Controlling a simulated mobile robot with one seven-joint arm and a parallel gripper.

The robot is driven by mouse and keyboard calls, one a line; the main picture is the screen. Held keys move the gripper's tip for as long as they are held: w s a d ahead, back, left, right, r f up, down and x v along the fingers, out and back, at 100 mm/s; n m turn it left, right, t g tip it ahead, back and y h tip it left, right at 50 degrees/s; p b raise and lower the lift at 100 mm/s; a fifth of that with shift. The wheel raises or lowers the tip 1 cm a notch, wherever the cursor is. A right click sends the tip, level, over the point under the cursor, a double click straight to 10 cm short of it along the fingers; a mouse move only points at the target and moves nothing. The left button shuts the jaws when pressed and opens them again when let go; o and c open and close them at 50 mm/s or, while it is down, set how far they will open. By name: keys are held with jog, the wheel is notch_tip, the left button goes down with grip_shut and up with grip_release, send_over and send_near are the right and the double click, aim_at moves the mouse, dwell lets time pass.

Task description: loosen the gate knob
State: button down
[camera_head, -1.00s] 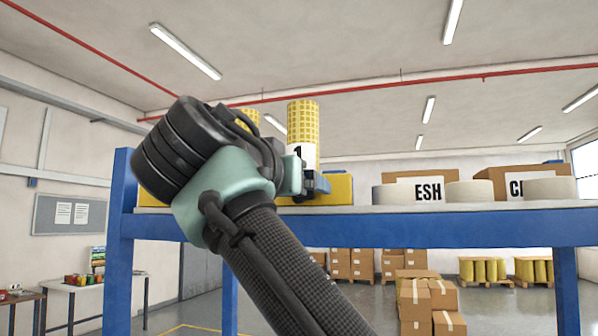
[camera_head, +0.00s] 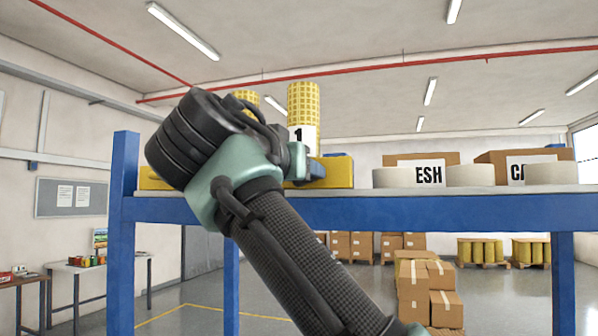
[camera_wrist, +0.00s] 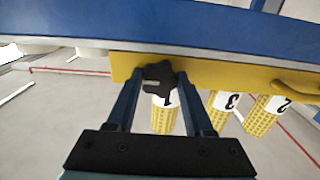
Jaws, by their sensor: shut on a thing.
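The black gate knob (camera_wrist: 160,74) sits on the front of the yellow gate bar in the wrist view. My gripper (camera_wrist: 158,84) has a blue finger on each side of the knob and is shut on it. Behind the bar stand yellow mesh rolls with white number labels. Roll 1 (camera_head: 303,105) is nearest my gripper, and rolls 3 (camera_wrist: 223,112) and 2 (camera_wrist: 263,115) show in the wrist view.
The bar and rolls stand on a blue-framed shelf (camera_head: 450,213). White tape rolls (camera_head: 470,176) and cardboard boxes (camera_head: 525,167) sit to the right on it. Stacked cartons (camera_head: 428,285) stand on the floor beyond. The space above the shelf is open.

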jog(key=shift+n, duration=0.3)
jog(key=shift+d+r+n+p, duration=0.1)
jog(key=shift+n+p, duration=0.35)
jog(key=shift+n, duration=3.85)
jog(key=shift+r+n+p, duration=0.1)
jog(key=shift+n+p, duration=0.35)
jog(key=shift+n, duration=3.85)
jog(key=shift+f, duration=0.1)
jog(key=shift+c, duration=1.4)
grip_release()
jog(key=shift+s, duration=0.1)
